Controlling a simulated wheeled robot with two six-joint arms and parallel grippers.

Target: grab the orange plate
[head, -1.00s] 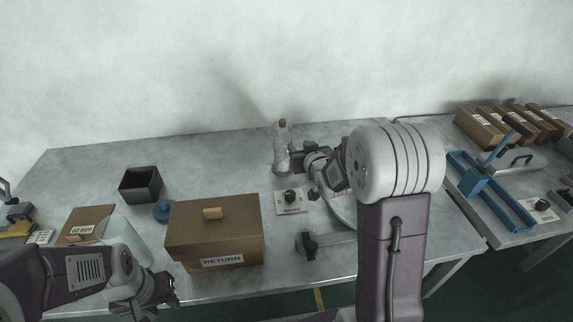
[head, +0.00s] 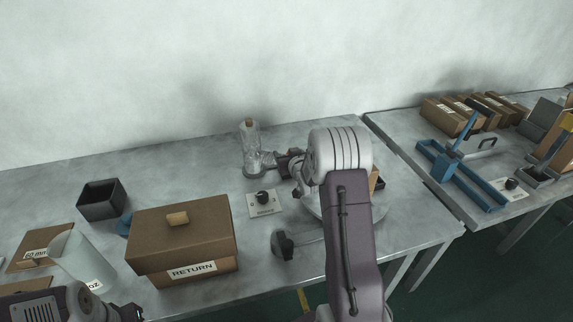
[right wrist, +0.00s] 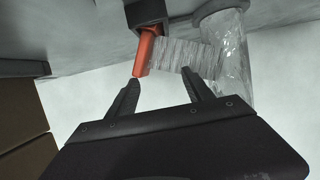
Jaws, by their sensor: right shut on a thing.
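The orange plate (right wrist: 147,50) shows edge-on in the right wrist view as a narrow orange strip. Its lower end is at the left fingertip. A clear ribbed piece (right wrist: 188,58) lies beside it, towards a clear wrapped cylinder (right wrist: 226,45). In the head view my right gripper (head: 283,160) is at the clear wrapped post (head: 250,145); the plate is hidden there. My left gripper (head: 132,313) is at the bottom left edge, its jaws too unclear to judge.
A brown RETURN box (head: 181,238) stands at the front of the table, with a dark open box (head: 101,199) behind left. A panel with a black knob (head: 264,202) lies near my right arm. A second table (head: 400,135) at right holds a blue frame (head: 462,178) and several brown boxes.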

